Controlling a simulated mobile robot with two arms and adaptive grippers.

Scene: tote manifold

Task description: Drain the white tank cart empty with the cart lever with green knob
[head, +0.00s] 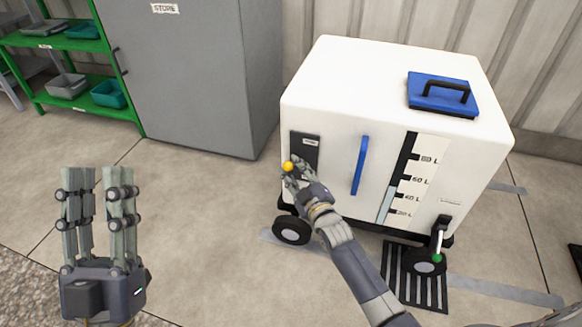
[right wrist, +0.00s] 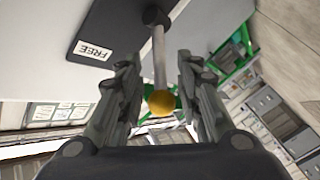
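The white tank cart (head: 330,90) stands right of centre in the head view. Its level gauge (head: 427,150) shows a pale blue column in the lower part. The cart lever with green knob (head: 437,257) is at the cart's lower right front, its knob pointing down over a floor grate. My right gripper (head: 291,178) is at a different lever, with a yellow knob (head: 288,166), on the cart's left front. In the right wrist view, the yellow knob (right wrist: 162,103) sits between open fingers, with gaps on both sides. My left gripper (head: 98,172) is open and empty, left of the cart.
The slotted black drain grate (head: 395,270) lies under the cart's right front wheel. A blue handle (head: 360,165) is on the cart's front and a blue lid (head: 425,93) on top. A grey cabinet (head: 195,80) and green shelf (head: 70,45) stand behind. The floor between left gripper and cart is clear.

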